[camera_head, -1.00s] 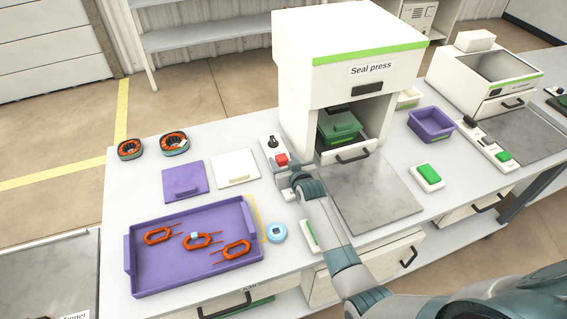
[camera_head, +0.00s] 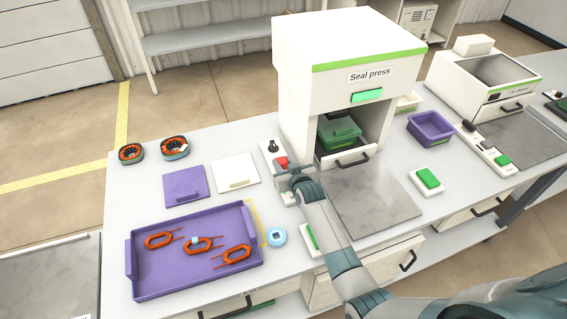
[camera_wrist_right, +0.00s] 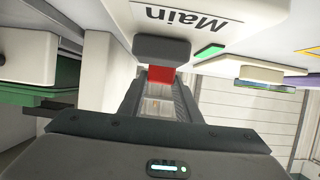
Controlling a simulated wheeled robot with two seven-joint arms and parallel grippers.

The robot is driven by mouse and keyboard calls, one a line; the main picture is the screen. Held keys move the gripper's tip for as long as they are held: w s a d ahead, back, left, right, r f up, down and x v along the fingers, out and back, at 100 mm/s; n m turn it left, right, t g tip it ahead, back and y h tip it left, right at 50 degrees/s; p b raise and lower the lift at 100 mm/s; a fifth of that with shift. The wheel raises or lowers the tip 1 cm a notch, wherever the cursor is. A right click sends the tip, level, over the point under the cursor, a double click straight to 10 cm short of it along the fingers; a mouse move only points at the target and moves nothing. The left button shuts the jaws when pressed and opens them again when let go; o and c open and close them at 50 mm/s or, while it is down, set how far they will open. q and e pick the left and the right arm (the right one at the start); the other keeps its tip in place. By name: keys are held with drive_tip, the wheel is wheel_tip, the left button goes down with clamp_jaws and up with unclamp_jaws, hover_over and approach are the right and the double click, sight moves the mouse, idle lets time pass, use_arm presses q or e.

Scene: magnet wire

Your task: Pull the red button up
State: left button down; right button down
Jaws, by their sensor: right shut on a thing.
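The red button (camera_head: 281,162) is on a white control panel (camera_head: 267,157) at the left of the seal press. My right gripper (camera_head: 287,171) is at the button, shut on it, and partly covers it. In the right wrist view the red button (camera_wrist_right: 161,75) sits between the fingers of my right gripper (camera_wrist_right: 158,98), beside a plate lettered "Main". The seal press (camera_head: 345,72) stands behind with its small display (camera_head: 367,96) lit green. My left gripper is not in view.
A green container (camera_head: 338,131) is inside the press, above a drawer handle. A black knob (camera_head: 272,146) stands behind the button. A purple tray (camera_head: 130,254) with orange coils lies at left. A bare metal plate (camera_head: 375,193) lies right of my arm.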

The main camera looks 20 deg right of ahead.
drive_tip(key=shift+w+r, duration=0.1)
drive_tip(key=shift+r, duration=0.15)
drive_tip(key=c, duration=1.3)
unclamp_jaws()
drive_tip(key=shift+s, duration=0.25)
drive_tip(key=shift+s+r, duration=0.15)
drive_tip(key=shift+s, duration=0.45)
drive_tip(key=b+v, duration=0.3)
drive_tip(key=v, duration=1.3)
drive_tip(key=shift+d+r, duration=0.1)
